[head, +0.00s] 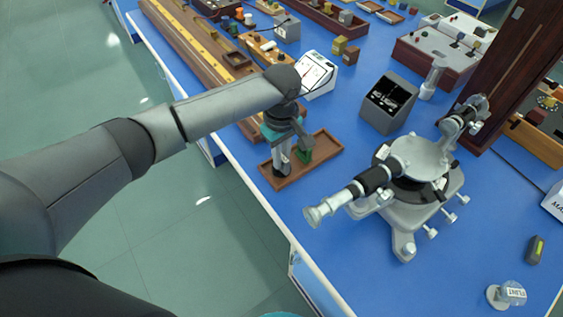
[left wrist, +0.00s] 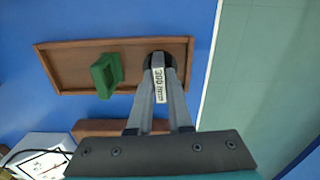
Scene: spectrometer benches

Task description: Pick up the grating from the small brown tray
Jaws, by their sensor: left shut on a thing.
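The small brown tray (head: 324,148) lies on the blue bench near its left edge. It also shows in the left wrist view (left wrist: 72,70). My left gripper (head: 283,166) points down over the near-left end of the tray. In the left wrist view its fingers (left wrist: 159,75) are shut on the grating (left wrist: 159,86), a narrow piece with a white printed label and a dark round base. The fingers hide much of it. I cannot tell whether the base touches the tray. A green block-like piece (left wrist: 106,75) stands beside it in the tray and shows in the head view (head: 304,154). My right gripper is not in view.
A spectrometer (head: 415,160) stands right of the tray, its tube pointing towards the tray's near side. A dark open box (head: 390,102) and a white meter (head: 318,74) stand behind. A long wooden rail (head: 190,48) runs along the left edge. Blue bench shows bare in front of the spectrometer.

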